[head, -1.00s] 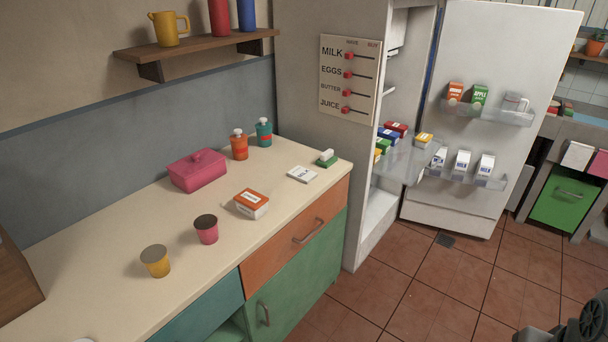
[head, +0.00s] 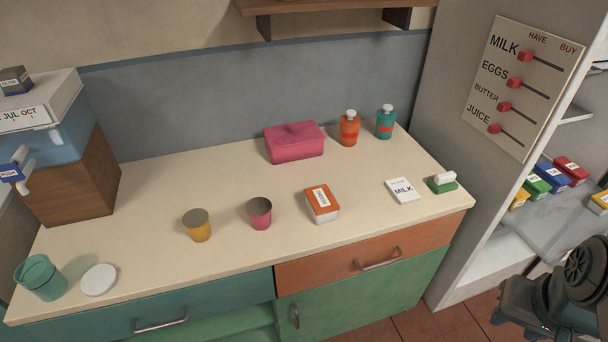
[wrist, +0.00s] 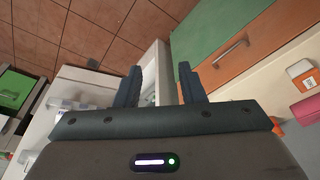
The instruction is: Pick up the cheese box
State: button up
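A white box with an orange lid and a white label (head: 321,203) sits on the counter near its front edge, right of the pink cup. The label is too small to read surely, but it looks like the cheese box. It also shows at the right edge of the wrist view (wrist: 301,72). My gripper (wrist: 160,70) is open, with nothing between its fingers. It hangs out in front of the counter, apart from the box. In the head view only part of my arm shows at the lower right; the fingers are not clear there.
A pink cup (head: 259,213) and a yellow cup (head: 197,225) stand left of the box. A milk card (head: 402,190) lies to its right. A pink lidded container (head: 294,142) and two bottles stand behind. The open fridge (head: 510,240) is at the right.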

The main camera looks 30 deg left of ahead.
aim_at(323, 207)
jog(key=u, duration=0.9)
jog(key=i, duration=0.9)
jog(key=u, duration=0.7)
